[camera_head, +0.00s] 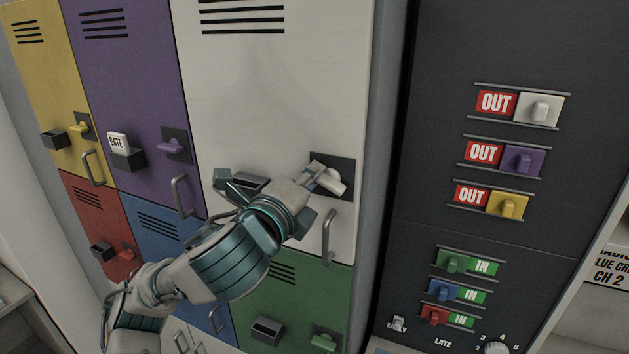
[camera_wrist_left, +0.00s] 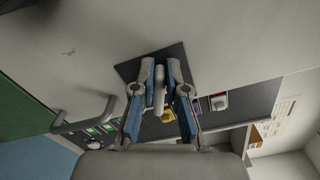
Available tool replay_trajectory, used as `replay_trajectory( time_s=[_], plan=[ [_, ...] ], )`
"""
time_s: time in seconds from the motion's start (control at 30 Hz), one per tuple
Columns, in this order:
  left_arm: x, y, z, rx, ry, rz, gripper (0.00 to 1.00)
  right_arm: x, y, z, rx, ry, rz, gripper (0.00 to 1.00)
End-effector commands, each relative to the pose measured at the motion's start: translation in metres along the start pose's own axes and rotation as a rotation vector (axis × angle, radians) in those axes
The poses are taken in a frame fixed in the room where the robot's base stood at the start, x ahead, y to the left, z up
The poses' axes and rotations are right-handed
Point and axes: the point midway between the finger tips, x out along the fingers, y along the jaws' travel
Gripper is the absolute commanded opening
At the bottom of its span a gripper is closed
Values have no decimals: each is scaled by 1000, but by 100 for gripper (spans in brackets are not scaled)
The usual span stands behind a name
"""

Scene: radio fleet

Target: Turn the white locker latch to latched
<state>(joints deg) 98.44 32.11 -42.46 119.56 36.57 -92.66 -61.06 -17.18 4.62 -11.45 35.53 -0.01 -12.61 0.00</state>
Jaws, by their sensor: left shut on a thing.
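The white locker (camera_head: 285,85) stands with its door closed at the centre of the head view. Its white latch (camera_head: 333,183) sits on a dark square plate (camera_head: 346,166) near the door's right edge, above the door handle. My left gripper (camera_head: 319,174) reaches the latch from the left and is shut on it. In the left wrist view, the two blue-grey fingers (camera_wrist_left: 161,72) flank the pale latch lever (camera_wrist_left: 159,88) in front of the dark plate. The fingers partly hide the latch, so I cannot tell its exact angle. My right gripper is not in view.
The door handle (camera_head: 328,236) hangs just below the latch. A dark box (camera_head: 250,182) on the white door is partly behind my arm. Yellow, purple, red, blue and green lockers surround it. A dark panel (camera_head: 500,50) with OUT and IN sliders stands to the right.

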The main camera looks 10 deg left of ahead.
Motion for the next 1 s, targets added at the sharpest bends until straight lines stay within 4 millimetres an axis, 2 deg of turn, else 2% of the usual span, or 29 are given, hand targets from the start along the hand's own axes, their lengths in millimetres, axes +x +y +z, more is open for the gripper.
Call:
replay_trajectory(
  time_s=[0.2,0.5,1.0],
  plan=[
    [1,8,-1,-179,-2,5,0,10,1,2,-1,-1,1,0],
    [1,12,-2,-344,-1,6,0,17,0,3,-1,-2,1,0],
    [2,14,-3,-412,-1,10,0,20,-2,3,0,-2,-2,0]
  ],
)
